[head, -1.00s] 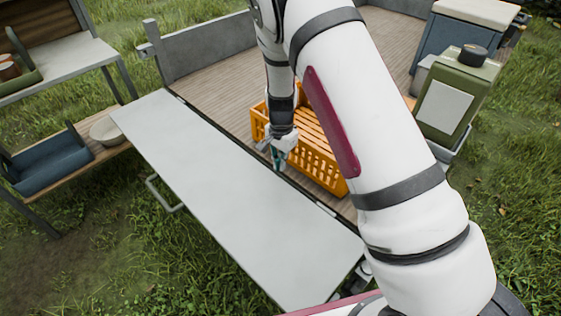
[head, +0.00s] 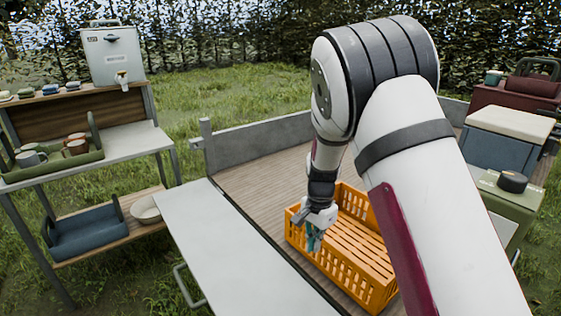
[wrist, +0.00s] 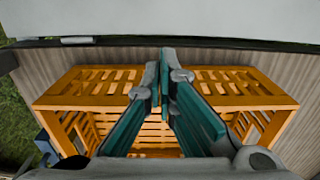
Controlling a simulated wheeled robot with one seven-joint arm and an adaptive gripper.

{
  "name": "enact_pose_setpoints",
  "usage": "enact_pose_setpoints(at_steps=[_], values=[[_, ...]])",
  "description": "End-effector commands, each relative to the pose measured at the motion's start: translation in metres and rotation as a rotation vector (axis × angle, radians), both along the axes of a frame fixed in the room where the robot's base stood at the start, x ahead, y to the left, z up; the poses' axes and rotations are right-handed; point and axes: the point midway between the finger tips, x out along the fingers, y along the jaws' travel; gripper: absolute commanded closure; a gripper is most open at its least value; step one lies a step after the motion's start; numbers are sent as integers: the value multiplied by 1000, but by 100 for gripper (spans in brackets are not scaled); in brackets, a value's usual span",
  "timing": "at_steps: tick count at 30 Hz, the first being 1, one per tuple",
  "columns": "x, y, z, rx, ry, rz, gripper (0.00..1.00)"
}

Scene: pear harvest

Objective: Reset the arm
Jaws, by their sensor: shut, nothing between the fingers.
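My gripper (head: 314,243) hangs fingers down at the near left side of the orange crate (head: 345,268), beside the grey tailgate panel (head: 225,250). In the wrist view its teal fingers (wrist: 163,95) are together with nothing between them. The crate also shows in the wrist view (wrist: 88,90), behind and on both sides of the fingers. The slatted part of the crate that shows looks empty. Its right end is partly hidden by my arm. I cannot tell whether the gripper touches the crate's rim.
The crate stands on a wooden cart bed (head: 262,185). A green canister (head: 505,205) and a blue cooler (head: 500,150) stand at the right. At the left is a shelf table (head: 110,150) with cups, a blue tray (head: 85,232) and a white bowl (head: 146,210). Grass lies around the cart.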

Motion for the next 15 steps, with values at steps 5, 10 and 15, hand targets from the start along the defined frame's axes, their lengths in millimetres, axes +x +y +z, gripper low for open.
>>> enact_pose_setpoints(at_steps=[5, 10, 15], values=[[-24, -5, 67, 45, -38, 78, 100], [-66, -13, 141, 82, -87, 204, 100], [-115, -21, 204, 94, -142, 340, 100]])
